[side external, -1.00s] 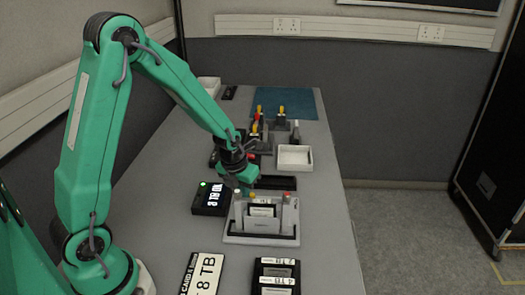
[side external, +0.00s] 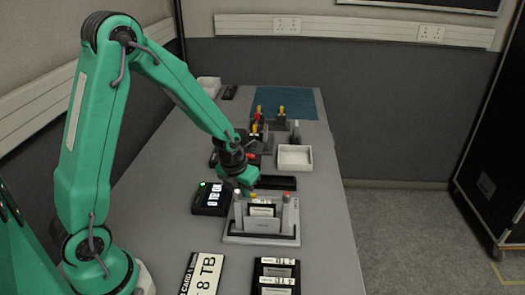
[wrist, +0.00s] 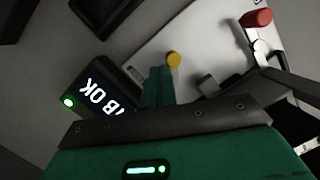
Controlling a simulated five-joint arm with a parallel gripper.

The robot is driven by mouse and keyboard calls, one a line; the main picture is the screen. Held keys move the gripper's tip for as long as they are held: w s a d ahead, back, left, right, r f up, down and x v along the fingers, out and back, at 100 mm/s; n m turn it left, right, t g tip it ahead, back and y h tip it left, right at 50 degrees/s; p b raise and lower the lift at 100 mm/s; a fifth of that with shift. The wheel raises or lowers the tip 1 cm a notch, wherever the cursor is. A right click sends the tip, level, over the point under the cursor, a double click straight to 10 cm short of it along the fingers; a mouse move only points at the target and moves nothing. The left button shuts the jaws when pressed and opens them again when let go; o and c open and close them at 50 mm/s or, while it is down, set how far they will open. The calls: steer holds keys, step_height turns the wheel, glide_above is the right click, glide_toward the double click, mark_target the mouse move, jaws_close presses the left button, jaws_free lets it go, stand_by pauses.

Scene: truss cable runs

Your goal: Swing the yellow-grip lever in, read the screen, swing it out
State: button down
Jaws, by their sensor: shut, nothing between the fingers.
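The card station (side external: 262,240) is a pale base with a card upright in its middle and coloured grips on posts. The yellow grip (side external: 252,195) is partly hidden by my gripper in the side view; in the wrist view it (wrist: 174,60) is a round knob just beyond my fingers. My gripper (side external: 238,187) is shut and empty, low at the station's back left. Its green fingers also show in the wrist view (wrist: 158,86); I cannot tell whether they touch the lever. The black screen (side external: 209,199) has a green light; in the wrist view its text (wrist: 100,105) ends in "OK".
A red grip (side external: 286,196) stands on the station's right. A sign (side external: 203,275) reading 8 TB and a black card rack (side external: 278,275) are in front. Behind are a black tray (side external: 276,182), a white tray (side external: 295,157) and other yellow-topped levers (side external: 281,112).

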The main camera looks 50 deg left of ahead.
steer(key=shift+s+d, duration=0.3)
steer(key=shift+r, duration=0.1)
stand_by(0.3)
steer(key=a+v, duration=0.2)
steer(key=v, duration=0.7)
steer(key=shift+w+r, duration=0.25)
steer(key=shift+r, duration=0.15)
steer(key=shift+r, duration=0.1)
